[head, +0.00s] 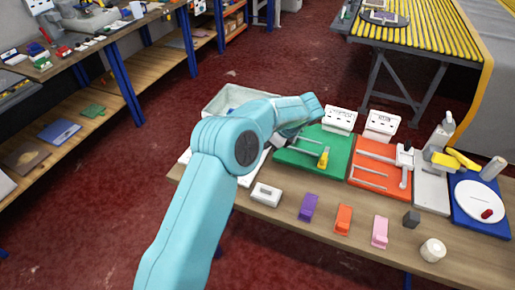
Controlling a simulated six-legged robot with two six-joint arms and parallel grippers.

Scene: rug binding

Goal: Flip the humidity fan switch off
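No switch marked as the humidity fan's can be made out. A small white box with a grey face (266,195) lies near the table's front edge; I cannot tell whether it is a switch. Two white labelled units (339,120) and (381,125) stand along the table's back edge, their lettering too small to read. My teal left arm comes in from the lower left and reaches over the table's left part. Its gripper is mostly hidden behind the arm links, so its fingers cannot be made out. My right gripper is out of view.
The wooden table (290,222) carries a green board (300,155), an orange board (372,178), a spray bottle (440,135) and a blue board with a white disc (481,200). Purple, orange and pink blocks line its front. A grey bin (222,98) stands behind my arm.

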